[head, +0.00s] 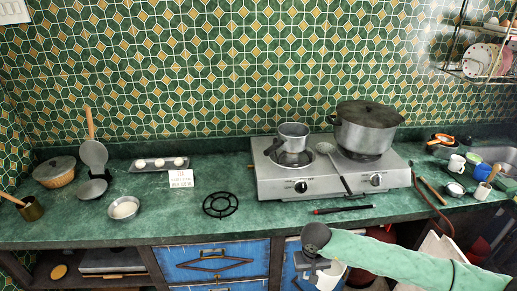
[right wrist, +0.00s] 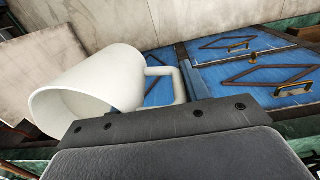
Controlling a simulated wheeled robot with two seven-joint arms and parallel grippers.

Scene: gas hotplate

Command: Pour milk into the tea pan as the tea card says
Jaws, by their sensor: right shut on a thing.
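My right gripper (head: 318,265) is low in front of the counter's front edge, near the blue cabinet doors. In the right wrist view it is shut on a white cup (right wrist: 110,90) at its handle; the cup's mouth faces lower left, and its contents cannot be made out. A white part of the cup shows in the head view (head: 329,278). A small metal pan (head: 293,131) with a dark handle sits over the hotplate's left burner; its inside is hard to see. My left gripper is out of view.
The hotplate (head: 272,186) also carries a large lidded pot (head: 367,127) and a ladle (head: 334,164). A black burner grate (head: 220,204) and a bowl of white contents (head: 124,207) lie left of it. Another white cup (head: 456,163) and several utensils crowd the right.

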